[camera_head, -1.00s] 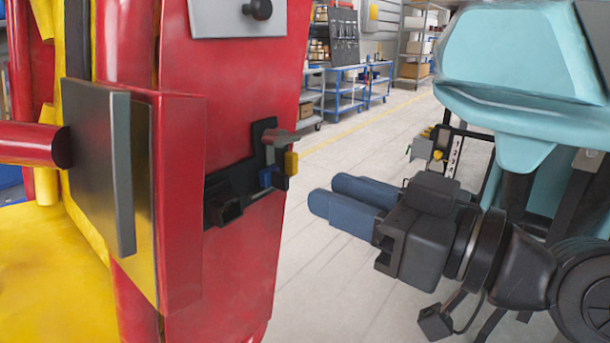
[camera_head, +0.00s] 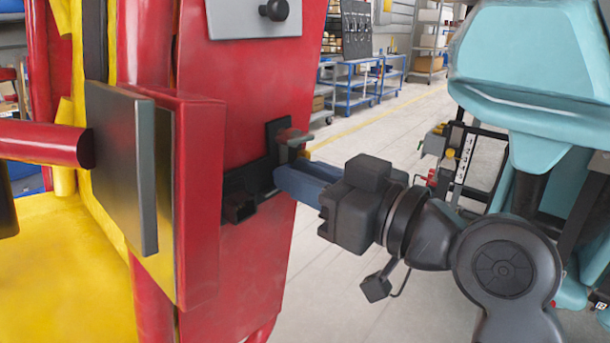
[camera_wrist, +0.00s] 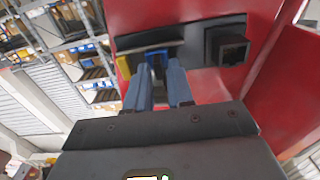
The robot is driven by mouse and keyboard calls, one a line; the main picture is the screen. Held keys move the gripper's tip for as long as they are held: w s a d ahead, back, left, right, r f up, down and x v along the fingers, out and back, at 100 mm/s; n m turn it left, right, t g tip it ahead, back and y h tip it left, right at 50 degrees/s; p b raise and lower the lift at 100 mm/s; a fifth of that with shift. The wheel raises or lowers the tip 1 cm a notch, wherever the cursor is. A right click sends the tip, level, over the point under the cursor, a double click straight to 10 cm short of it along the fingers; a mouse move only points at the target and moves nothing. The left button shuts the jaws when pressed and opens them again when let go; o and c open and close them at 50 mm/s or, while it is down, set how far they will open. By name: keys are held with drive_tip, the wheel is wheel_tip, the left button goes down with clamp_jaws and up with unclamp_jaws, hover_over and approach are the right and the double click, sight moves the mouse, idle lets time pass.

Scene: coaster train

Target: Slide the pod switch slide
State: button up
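The pod switch is a black rail (camera_head: 262,172) on the side of the red panel. It also shows in the wrist view (camera_wrist: 150,42). Its small bright blue slide piece (camera_wrist: 157,57) shows in the wrist view; in the head view my fingers hide it. A yellow piece (camera_wrist: 92,62) sits to its left in the wrist view. My gripper (camera_head: 284,172) has blue fingers that reach the rail. In the wrist view my gripper (camera_wrist: 158,68) has a gap between its fingers, with the blue piece at the tips. I cannot tell whether they touch it.
A black square socket (camera_head: 238,208) sits at the rail's near end. A red block with a grey plate (camera_head: 125,165) juts out nearer the camera. A grey plate with a black knob (camera_head: 272,10) is above. Open floor (camera_head: 345,125) lies beyond the panel.

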clamp_jaws()
idle(1.1)
